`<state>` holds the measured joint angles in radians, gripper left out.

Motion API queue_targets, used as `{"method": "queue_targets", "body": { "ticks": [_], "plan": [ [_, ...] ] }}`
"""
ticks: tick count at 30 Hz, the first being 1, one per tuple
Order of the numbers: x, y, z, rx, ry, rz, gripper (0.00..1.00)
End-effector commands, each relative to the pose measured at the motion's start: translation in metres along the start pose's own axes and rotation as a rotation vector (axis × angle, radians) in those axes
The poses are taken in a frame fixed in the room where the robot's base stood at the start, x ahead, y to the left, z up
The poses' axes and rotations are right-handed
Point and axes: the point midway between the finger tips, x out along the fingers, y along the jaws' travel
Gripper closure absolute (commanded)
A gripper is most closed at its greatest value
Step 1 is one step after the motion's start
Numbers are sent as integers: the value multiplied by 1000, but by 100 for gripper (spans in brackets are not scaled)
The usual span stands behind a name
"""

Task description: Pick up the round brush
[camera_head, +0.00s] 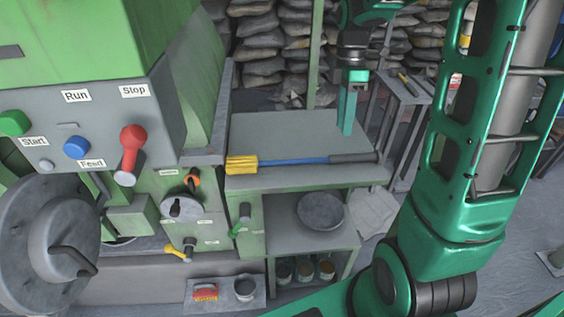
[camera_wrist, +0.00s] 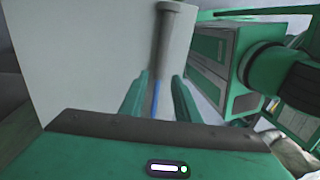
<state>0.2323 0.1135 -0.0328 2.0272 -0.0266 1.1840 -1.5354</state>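The round brush (camera_head: 290,161) lies across the front of the grey shelf top, with yellow bristles at the left, a blue shaft and a dark grip at the right. My gripper (camera_head: 347,132) points down over the shelf, its fingertips a little behind the brush in the picture and near where shaft and grip meet. In the wrist view, the dark grip (camera_wrist: 171,40) and part of the blue shaft show between the two green fingers (camera_wrist: 160,85). The fingers are apart and grip nothing. The bristles are out of the wrist view.
The green machine (camera_head: 60,110) with buttons and a red lever stands left of the shelf. A round dark pan (camera_head: 321,211) and several tins (camera_head: 305,270) sit on lower shelves. A small red brush (camera_head: 205,292) lies low at the front. The shelf top (camera_head: 280,130) behind the brush is clear.

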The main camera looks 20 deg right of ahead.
Motion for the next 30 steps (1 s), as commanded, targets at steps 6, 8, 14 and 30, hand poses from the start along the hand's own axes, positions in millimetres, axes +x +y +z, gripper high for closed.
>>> {"method": "queue_targets", "body": {
  "ticks": [6, 8, 14, 30],
  "plan": [
    [33, -1, 0, -2, 0, -5, 71],
    [40, -1, 0, -1, 0, -4, 71],
    [52, -1, 1, 0, -1, -3, 71],
    [101, 0, 7, 0, -1, -1, 71]
  ]
}}
